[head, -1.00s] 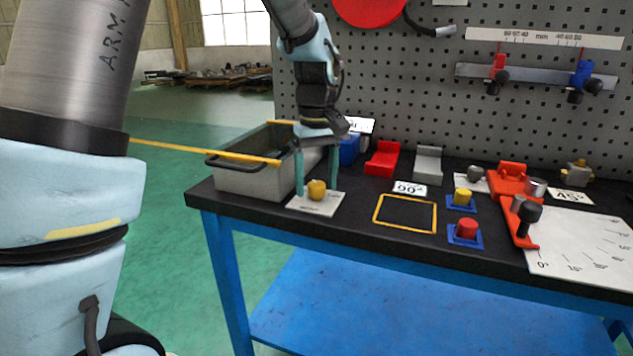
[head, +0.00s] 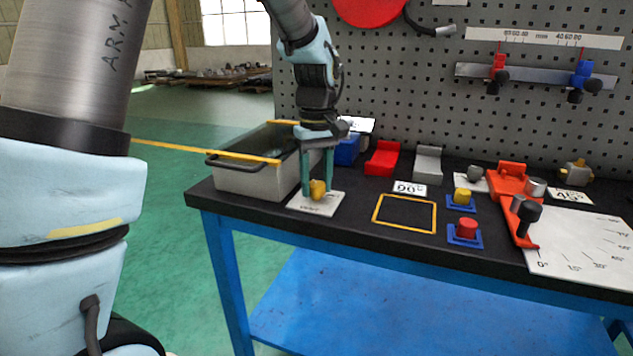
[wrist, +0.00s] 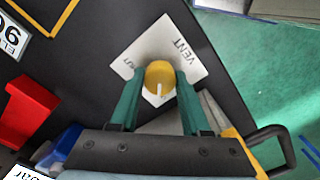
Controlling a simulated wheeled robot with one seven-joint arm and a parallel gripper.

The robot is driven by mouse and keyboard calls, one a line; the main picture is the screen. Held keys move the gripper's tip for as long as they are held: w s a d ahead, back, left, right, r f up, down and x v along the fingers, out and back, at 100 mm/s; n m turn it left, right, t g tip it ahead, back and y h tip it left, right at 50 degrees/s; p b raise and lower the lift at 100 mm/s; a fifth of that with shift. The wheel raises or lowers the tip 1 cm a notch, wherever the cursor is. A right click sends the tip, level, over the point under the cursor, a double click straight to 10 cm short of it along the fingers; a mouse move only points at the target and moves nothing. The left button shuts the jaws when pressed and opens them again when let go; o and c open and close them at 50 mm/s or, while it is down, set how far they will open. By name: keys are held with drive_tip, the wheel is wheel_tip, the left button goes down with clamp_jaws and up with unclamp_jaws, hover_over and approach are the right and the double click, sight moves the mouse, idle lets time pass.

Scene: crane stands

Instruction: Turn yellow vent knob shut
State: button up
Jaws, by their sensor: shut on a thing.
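The yellow vent knob (head: 317,189) sits on a white plate (head: 329,205) at the front left corner of the bench. In the wrist view the knob (wrist: 160,76) has a white pointer mark, and its plate (wrist: 192,52) reads "VENT". My gripper (head: 317,186) points down at the knob with its green fingers on either side of it. In the wrist view the gripper (wrist: 158,84) is shut on the knob, one finger at each side. Part of the plate's other lettering is hidden by a finger.
A grey bin (head: 250,178) with a black handle stands just behind and left of the knob. Red (head: 383,159) and grey (head: 427,164) blocks stand farther right. A yellow-outlined square (head: 405,213) on the bench is empty.

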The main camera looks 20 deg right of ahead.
clamp_jaws()
drive_tip(key=m+p, duration=0.2)
drive_tip(key=m, duration=0.2)
drive_tip(key=shift+r, duration=0.15)
drive_tip(key=m+p, duration=0.3)
drive_tip(key=m, duration=0.2)
drive_tip(key=m+p, duration=0.2)
drive_tip(key=m, duration=0.3)
drive_tip(key=shift+m+p, duration=1.25)
drive_tip(key=shift+m, duration=0.75)
drive_tip(key=o, duration=1.2)
unclamp_jaws()
